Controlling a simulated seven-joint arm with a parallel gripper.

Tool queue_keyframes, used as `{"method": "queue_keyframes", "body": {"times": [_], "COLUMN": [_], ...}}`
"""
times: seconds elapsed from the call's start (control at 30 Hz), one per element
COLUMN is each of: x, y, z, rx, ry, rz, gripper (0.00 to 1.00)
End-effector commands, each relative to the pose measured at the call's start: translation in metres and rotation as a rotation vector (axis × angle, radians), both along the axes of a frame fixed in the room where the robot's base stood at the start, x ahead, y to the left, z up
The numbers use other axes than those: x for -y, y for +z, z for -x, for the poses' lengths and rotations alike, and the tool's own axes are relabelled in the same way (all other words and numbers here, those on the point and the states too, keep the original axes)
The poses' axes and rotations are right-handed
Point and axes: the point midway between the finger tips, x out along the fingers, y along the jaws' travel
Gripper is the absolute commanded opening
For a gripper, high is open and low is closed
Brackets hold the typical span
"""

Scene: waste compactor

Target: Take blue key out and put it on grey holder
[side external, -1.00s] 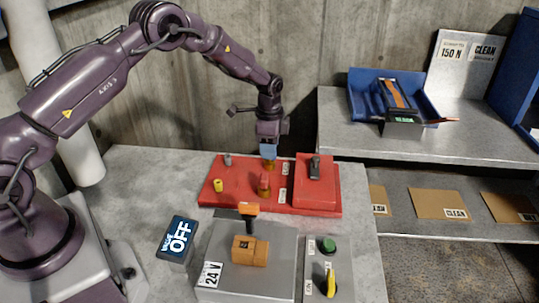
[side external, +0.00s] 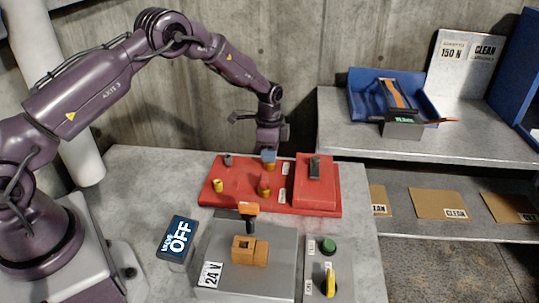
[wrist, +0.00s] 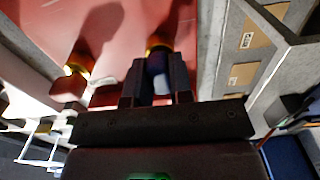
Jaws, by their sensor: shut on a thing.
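The blue key (side external: 268,155) stands at a brass lock (side external: 269,166) on the back of the red panel (side external: 240,200). My gripper (side external: 269,148) points down over it and is shut on the key. In the wrist view, both fingers (wrist: 157,85) flank the blue key (wrist: 160,66), with the brass lock (wrist: 158,46) just beyond. I cannot tell whether the key is still seated in the lock. A small grey post (side external: 227,160), which looks like the grey holder, stands at the panel's back left.
A second brass lock (side external: 264,188) with a red top and a yellow post (side external: 217,186) stand nearby. A raised red block (side external: 315,182) lies right. In front are a grey box with an orange part (side external: 250,250) and an OFF display (side external: 179,238).

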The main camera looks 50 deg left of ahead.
Motion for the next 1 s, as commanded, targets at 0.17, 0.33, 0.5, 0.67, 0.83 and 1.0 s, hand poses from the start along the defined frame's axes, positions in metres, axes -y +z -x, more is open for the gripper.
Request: {"method": "queue_keyframes", "body": {"times": [0.17, 0.33, 0.5, 0.67, 0.83, 1.0], "x": [0.0, 0.0, 0.0, 0.0, 0.0, 0.0], "y": [0.003, 0.005, 0.008, 0.008, 0.008, 0.013], "z": [0.0, 0.0, 0.0, 0.0, 0.0, 0.0], "rx": [0.001, 0.001, 0.001, 0.0, 0.0, 0.001], "ry": [0.0, 0.0, 0.0, 0.0, 0.0, 0.0], "rz": [0.0, 0.0, -0.001, 0.0, 0.0, 0.0], "gripper": [0.0, 0.0, 0.0, 0.0, 0.0, 0.0]}}
